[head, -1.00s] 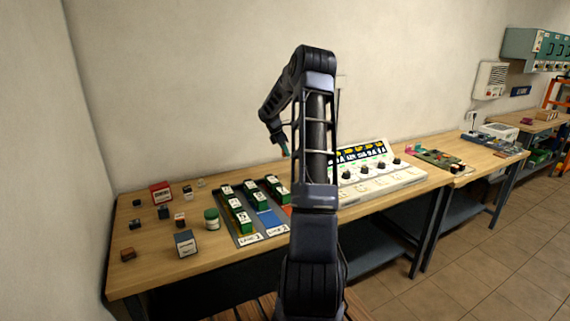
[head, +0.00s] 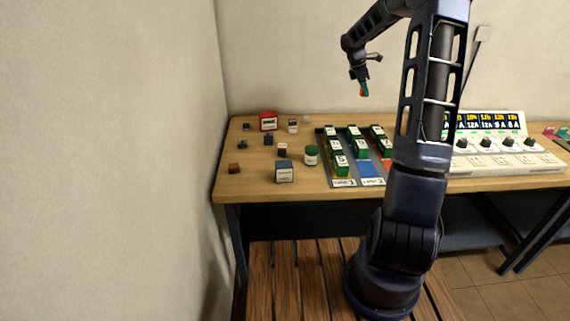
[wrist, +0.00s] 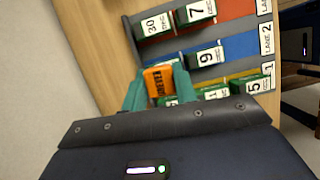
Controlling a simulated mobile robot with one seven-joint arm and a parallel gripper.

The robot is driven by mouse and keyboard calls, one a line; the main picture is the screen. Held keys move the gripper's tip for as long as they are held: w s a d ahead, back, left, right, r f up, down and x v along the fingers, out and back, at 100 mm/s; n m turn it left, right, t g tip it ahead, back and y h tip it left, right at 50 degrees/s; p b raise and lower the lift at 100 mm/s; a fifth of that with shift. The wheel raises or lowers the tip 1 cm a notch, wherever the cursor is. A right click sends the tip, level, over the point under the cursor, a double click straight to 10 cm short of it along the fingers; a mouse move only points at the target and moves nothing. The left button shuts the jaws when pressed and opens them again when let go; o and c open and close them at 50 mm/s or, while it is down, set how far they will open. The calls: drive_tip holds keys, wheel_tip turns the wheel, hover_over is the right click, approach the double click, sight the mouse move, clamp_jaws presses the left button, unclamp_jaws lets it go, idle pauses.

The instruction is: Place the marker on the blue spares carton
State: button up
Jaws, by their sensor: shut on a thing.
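My gripper (head: 363,84) is shut on the orange marker (wrist: 160,82), a small block with dark lettering. It hangs in the air above the workbench, over the back of the lanes in the head view. In the wrist view the marker sits between teal fingertips, with the numbered lanes behind it. A blue-grey carton with a white label (head: 285,173) stands at the front of the bench, left of the lanes and well away from my gripper. It looks like the blue spares carton, but its label is too small to read. Its top looks bare.
Green numbered blocks stand in lanes on a grey tray (head: 343,183). A red box (head: 268,121) and several small blocks lie behind and left. A sloped control panel (head: 505,160) stands at right.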

drive_tip(key=s+a+r, duration=0.2)
drive_tip(key=s+a, duration=0.2)
drive_tip(key=a, duration=0.7)
wheel_tip(320, 180, up, 2)
hover_over(287, 163)
drive_tip(key=a, duration=0.1)
drive_tip(key=shift+n, duration=0.4)
drive_tip(key=f, duration=1.9)
drive_tip(key=shift+s+a, duration=0.15)
drive_tip(key=shift+a, duration=0.05)
drive_tip(key=shift+f, duration=0.2)
drive_tip(key=o, duration=0.7)
drive_tip(key=shift+o, duration=1.2)
